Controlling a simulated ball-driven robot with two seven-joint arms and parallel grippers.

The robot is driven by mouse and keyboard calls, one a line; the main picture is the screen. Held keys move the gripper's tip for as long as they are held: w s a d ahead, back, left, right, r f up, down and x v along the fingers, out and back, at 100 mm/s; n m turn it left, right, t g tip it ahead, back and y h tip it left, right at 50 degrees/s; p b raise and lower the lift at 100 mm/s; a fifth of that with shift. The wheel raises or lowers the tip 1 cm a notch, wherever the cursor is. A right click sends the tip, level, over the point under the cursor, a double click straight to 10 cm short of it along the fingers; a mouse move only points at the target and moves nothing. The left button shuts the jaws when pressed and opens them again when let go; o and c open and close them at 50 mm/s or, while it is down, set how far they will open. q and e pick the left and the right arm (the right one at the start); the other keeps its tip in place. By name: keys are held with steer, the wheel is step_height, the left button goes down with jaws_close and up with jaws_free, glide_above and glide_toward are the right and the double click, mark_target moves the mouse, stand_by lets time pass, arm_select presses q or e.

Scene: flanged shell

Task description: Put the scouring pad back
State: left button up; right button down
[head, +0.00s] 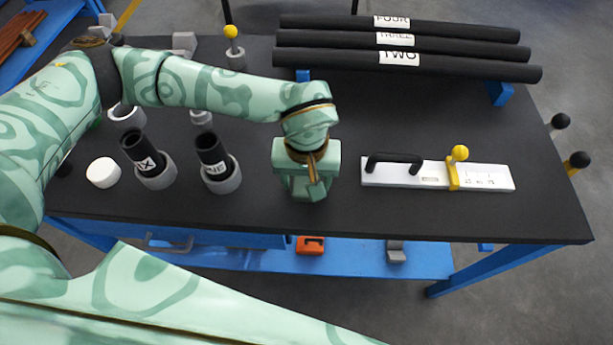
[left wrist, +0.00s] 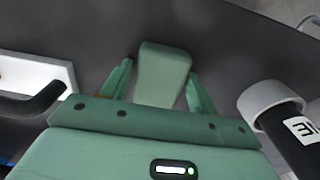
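A pale green block with rounded corners (left wrist: 163,75) shows between the fingers of my left gripper in the left wrist view; I take it to be the scouring pad, but its surface is too plain to be sure. My left gripper (left wrist: 160,88) has its two fingers apart, one on each side of the block. Narrow dark gaps show beside it; contact at the fingertips is unclear. In the head view my left gripper (head: 306,190) points down, low over the dark tabletop, and mostly hides the block. My right gripper is not in view.
A white plate (head: 400,173) with black handle and yellow slider lies right of my left gripper. Grey cups (head: 224,182) (head: 156,178) holding black labelled tubes and a white cylinder (head: 103,172) stand left. Black rods (head: 460,70) lie behind. The front right tabletop (head: 480,220) is clear.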

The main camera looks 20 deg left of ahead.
mark_target(306, 181)
arm_select(q)
steer(key=shift+o, duration=0.5)
steer(key=shift+r, duration=0.1)
step_height(306, 181, up, 12)
steer(key=p, duration=0.3)
